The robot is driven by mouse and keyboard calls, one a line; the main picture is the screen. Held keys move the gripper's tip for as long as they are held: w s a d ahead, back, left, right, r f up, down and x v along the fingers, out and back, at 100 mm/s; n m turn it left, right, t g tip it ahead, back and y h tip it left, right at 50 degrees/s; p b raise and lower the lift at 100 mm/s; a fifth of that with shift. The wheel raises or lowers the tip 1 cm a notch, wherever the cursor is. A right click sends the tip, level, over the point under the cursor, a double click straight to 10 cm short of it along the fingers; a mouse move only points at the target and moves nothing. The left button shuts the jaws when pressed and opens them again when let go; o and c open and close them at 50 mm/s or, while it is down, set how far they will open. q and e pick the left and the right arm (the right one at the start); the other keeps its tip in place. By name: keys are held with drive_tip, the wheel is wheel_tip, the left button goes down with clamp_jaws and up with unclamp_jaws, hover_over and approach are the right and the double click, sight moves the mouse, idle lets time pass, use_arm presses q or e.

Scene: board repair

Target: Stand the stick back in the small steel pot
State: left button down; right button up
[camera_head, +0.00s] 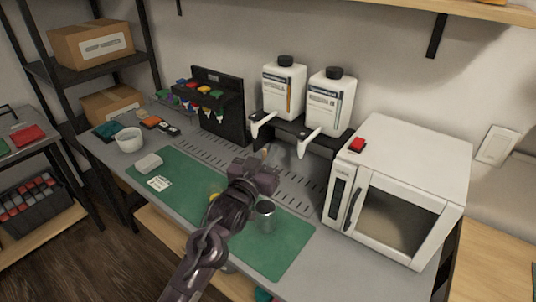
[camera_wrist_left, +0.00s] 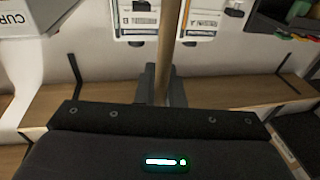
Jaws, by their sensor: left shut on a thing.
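The small steel pot (camera_head: 265,216) stands upright on the green mat, just right of my left gripper in the head view. My left gripper (camera_head: 268,164) is above the bench and points toward the back. It is shut on the wooden stick (camera_wrist_left: 167,48), which rises upright between the fingers (camera_wrist_left: 161,86) in the left wrist view. In the head view only a small bit of the stick shows at the gripper, and its lower end is hidden. The stick is apart from the pot. My right gripper is not in view.
Two white bottles (camera_head: 283,92) stand on a black dispenser rack (camera_head: 290,133) behind the gripper. A white oven (camera_head: 407,183) is at the right. A white bowl (camera_head: 129,140) and a grey block (camera_head: 148,163) are at the left. The green mat (camera_head: 285,255) is clear near its front right.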

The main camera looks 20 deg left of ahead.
use_arm(q)
wheel_tip(320, 180, down, 10)
drive_tip(key=b, duration=0.6)
drive_tip(key=shift+r, duration=0.15)
drive_tip(key=c, duration=2)
unclamp_jaws()
drive_tip(key=o, duration=0.5)
drive_tip(key=shift+o, duration=0.2)
drive_tip(key=s+a+f, duration=0.1)
drive_tip(key=s, duration=0.6)
drive_tip(key=shift+s+b, duration=0.3)
drive_tip(key=shift+b, duration=0.05)
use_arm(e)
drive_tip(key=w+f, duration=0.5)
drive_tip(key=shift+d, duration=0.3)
